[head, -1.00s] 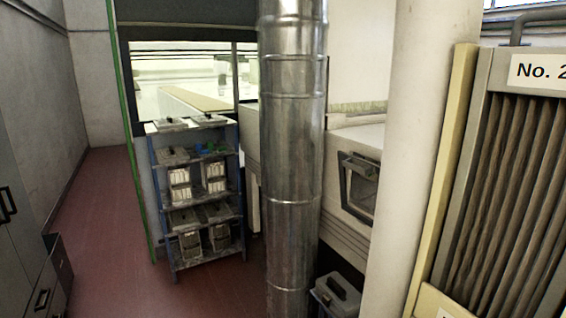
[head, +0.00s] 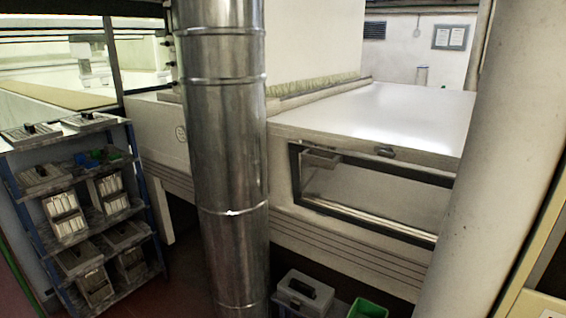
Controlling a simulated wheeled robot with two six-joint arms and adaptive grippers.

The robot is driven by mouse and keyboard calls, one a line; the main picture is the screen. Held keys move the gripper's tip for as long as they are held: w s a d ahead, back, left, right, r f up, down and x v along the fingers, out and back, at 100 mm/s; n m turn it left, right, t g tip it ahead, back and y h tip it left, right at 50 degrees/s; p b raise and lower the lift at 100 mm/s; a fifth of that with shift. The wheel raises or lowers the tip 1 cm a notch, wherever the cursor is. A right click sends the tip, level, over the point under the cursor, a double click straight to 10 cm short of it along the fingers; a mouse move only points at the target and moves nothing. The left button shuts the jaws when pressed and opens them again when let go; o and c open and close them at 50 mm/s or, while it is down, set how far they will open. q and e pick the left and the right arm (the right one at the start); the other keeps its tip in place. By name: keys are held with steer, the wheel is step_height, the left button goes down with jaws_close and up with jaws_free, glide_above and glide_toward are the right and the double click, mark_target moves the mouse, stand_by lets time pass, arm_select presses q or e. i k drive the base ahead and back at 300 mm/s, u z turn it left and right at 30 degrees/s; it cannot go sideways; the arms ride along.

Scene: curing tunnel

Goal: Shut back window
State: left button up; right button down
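A long black-framed window (head: 375,190) is set in the side of the pale machine (head: 345,245), right of centre. A small grey box-shaped part (head: 320,158) sits at its upper left corner, and a dark catch or handle (head: 384,152) is on the edge above it. I see a pale interior and a light rail along its lower edge. I cannot tell whether a pane fills the frame or it stands open. The round white column hides its right end. Neither of my grippers is in view.
A shiny metal duct (head: 225,150) and a white column (head: 510,150) stand in front of the machine. A blue-framed shelf (head: 160,215) with several grey boxes is at left.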

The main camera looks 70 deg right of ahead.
mark_target(327, 157)
steer(key=z, duration=0.35)
steer(key=i, duration=0.95)
steer(key=z, duration=1.4)
steer(key=i, duration=0.6)
steer(key=z, duration=0.6)
